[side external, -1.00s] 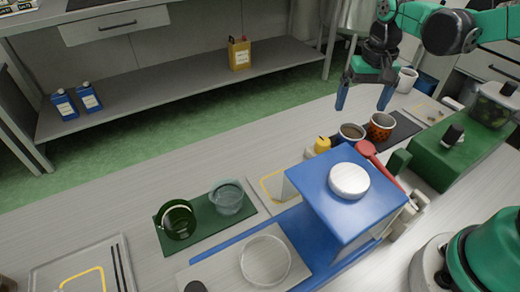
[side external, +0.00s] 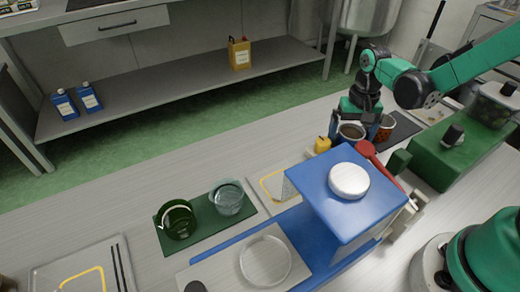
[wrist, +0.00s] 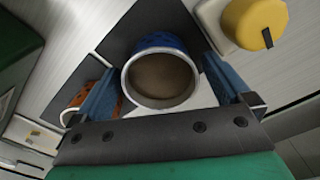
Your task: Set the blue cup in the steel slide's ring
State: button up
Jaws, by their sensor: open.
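The blue cup (side external: 350,132) stands upright on a dark mat in the side view, with dark brown contents. In the wrist view the cup (wrist: 162,78) shows a blue outside and a pale rim. My gripper (side external: 355,127) is low over the mat, pointing down. Its blue fingers are open on either side of the cup; in the wrist view a gap shows beside the right finger, and I cannot tell whether the left one touches. A grey plate with a round ring (side external: 265,260), apparently the steel slide, lies in front of the blue press (side external: 345,205); the ring looks empty.
An orange patterned cup (side external: 385,128) stands close to the right of the blue cup. A yellow-topped piece (side external: 322,145) and a red handle (side external: 372,158) are nearby. A green mat (side external: 203,213) with two glass vessels lies left. A green machine (side external: 440,155) stands right.

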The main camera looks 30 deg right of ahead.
jog(key=c, duration=0.9)
jog(key=shift+r, duration=0.1)
notch_tip(320, 180, up, 6)
jog(key=shift+r, duration=0.25)
dwell(0.4)
